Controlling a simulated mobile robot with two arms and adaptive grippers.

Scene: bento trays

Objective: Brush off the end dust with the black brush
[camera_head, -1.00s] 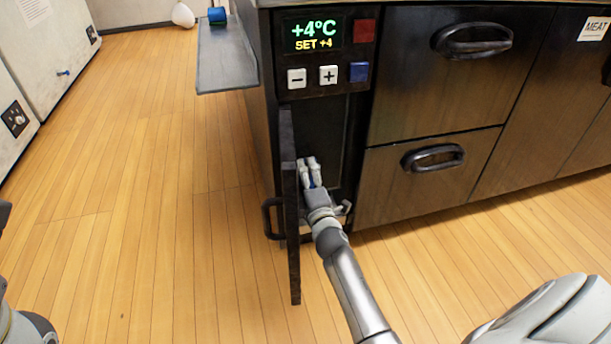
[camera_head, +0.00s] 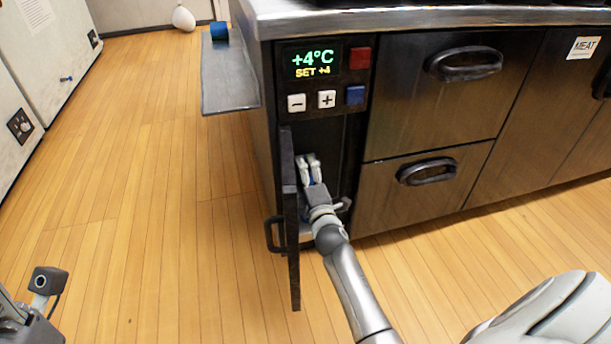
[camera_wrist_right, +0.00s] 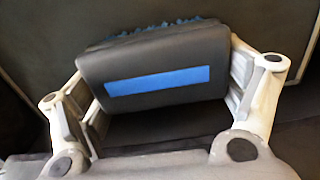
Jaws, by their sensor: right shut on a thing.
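My right gripper (camera_head: 310,170) reaches into the open compartment below the control panel at the counter's end. In the right wrist view it (camera_wrist_right: 165,88) is shut on the black brush (camera_wrist_right: 190,50), a black block with a blue stripe, gripped at both sides. Blue bristles show along its far edge. The brush is hard to make out in the head view. A part of my left arm (camera_head: 38,300) shows at the lower left; its fingers are not seen. I cannot make out any dust.
The narrow compartment door (camera_head: 289,220) stands open left of my right gripper, close to the wrist. The control panel (camera_head: 327,78) is above. A side shelf (camera_head: 230,85) holds a blue item (camera_head: 219,31). The wooden floor (camera_head: 140,190) is clear on the left.

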